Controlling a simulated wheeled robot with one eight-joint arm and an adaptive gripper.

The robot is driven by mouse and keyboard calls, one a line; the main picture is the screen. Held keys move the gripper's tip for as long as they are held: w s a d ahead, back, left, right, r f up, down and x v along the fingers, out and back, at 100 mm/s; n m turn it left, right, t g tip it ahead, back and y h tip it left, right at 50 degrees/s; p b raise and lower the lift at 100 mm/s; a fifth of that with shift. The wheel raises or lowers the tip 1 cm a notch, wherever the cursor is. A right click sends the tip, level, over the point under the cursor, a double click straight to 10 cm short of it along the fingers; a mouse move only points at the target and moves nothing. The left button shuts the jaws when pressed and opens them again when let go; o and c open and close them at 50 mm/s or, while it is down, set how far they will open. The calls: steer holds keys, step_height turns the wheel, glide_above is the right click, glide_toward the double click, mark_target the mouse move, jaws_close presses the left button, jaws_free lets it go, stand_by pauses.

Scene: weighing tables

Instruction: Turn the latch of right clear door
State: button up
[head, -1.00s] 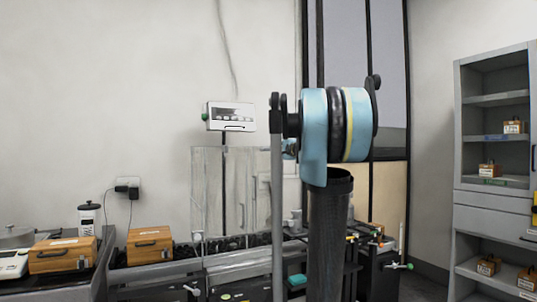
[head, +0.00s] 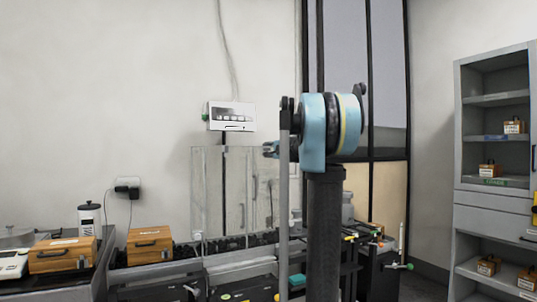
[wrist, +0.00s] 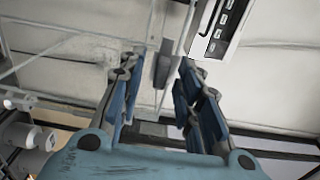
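The clear doors show in the head view as see-through panels below the weighing display. The right clear door (head: 240,190) is the panel on the right side. My gripper (head: 268,148) is near its upper right edge, partly hidden by my own arm. In the wrist view my gripper (wrist: 157,72) is open, with blue fingers apart. A grey upright piece that looks like the latch (wrist: 163,62) shows between the fingertips. I see no clear contact with it, and how far it lies beyond the tips is hard to tell.
The white display (head: 231,116) stands just above the doors; it also shows close to the right finger in the wrist view (wrist: 220,25). Wooden boxes (head: 150,245) sit on the bench at left. A grey shelf (head: 492,130) stands at right.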

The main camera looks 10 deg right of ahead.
jaws_close()
steer(key=shift+n, duration=0.3)
steer(key=n, duration=1.7)
steer(key=shift+n, duration=0.3)
stand_by(0.5)
jaws_free()
